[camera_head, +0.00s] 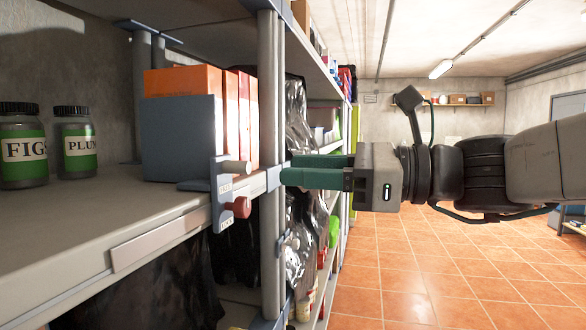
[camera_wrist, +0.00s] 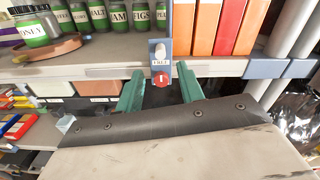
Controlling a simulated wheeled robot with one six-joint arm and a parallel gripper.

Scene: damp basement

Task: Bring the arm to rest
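My gripper (camera_head: 286,172) is stretched out to the left in the head view, its green fingers level and their tips beside a shelf post. In the wrist view the two fingers of my gripper (camera_wrist: 161,82) stand apart, with nothing held between them. A small blue-grey plate (camera_wrist: 158,52) with a white fitting and the word FREE is on the shelf edge ahead. A red knob (camera_wrist: 160,79) below it shows in the gap between the fingers, apart from both. The red knob also shows in the head view (camera_head: 240,207), left of my fingertips.
A shelf (camera_head: 80,225) fills the left, with labelled jars (camera_head: 24,147), a grey box (camera_head: 182,140) and orange binders (camera_head: 185,80). A metal post (camera_head: 270,120) stands near my fingertips. The tiled floor (camera_head: 420,270) on the right is open.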

